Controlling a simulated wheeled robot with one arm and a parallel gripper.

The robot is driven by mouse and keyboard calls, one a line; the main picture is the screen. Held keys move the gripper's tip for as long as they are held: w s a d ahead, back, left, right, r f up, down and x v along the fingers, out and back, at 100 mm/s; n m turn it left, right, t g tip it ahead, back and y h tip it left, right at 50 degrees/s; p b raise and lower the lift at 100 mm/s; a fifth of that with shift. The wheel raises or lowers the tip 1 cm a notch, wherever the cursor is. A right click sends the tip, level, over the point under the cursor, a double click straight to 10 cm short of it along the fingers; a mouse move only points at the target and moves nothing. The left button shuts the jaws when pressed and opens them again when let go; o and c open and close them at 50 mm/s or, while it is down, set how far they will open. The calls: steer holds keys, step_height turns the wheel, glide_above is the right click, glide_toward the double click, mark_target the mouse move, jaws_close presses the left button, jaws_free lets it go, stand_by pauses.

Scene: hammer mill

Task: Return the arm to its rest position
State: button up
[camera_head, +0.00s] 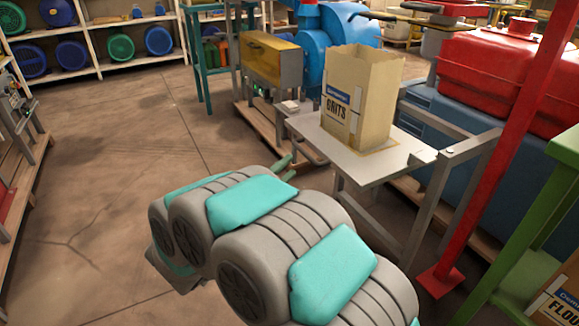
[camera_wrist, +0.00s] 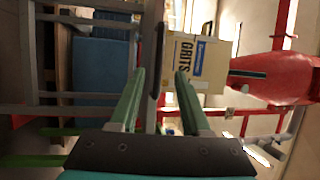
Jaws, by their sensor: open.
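My arm (camera_head: 290,245), grey with teal panels, reaches forward from the bottom of the head view. My gripper's green fingers (camera_head: 287,168) show partly behind the arm, near the left edge of a small metal table (camera_head: 345,165). In the wrist view my gripper (camera_wrist: 160,74) is open, with nothing between the two green fingers. A tan paper bag marked GRITS (camera_head: 375,100) stands upright on the table, apart from the fingers. The bag also shows sideways in the wrist view (camera_wrist: 213,68), beyond the fingertips.
A red post (camera_head: 490,150) and a green stand (camera_head: 535,210) are at the right. A blue machine (camera_head: 335,40) and a yellow box (camera_head: 270,60) stand behind the table. Shelves (camera_head: 110,65) line the back left. The floor (camera_head: 90,200) at the left is clear.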

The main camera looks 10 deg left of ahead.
steer(key=w+a+r+n+g+y+p, duration=0.2)
steer(key=w+r+n+y+p, duration=0.2)
steer(key=w+n+y, duration=0.4)
steer(key=s+d+n+g+p, duration=0.2)
steer(key=s+d+n+g, duration=0.3)
steer(key=s, duration=1)
steer(key=s+d+n+g+y+p, duration=0.1)
steer(key=s+d+n+g+p, duration=0.2)
steer(key=s+d, duration=0.9)
steer(key=s+d+r+n+g+y+p, duration=0.1)
steer(key=s+d+n+g+p, duration=0.2)
steer(key=s, duration=1.5)
steer(key=d+n+g, duration=0.4)
steer(key=d+g, duration=0.2)
steer(key=shift+s+d, duration=0.2)
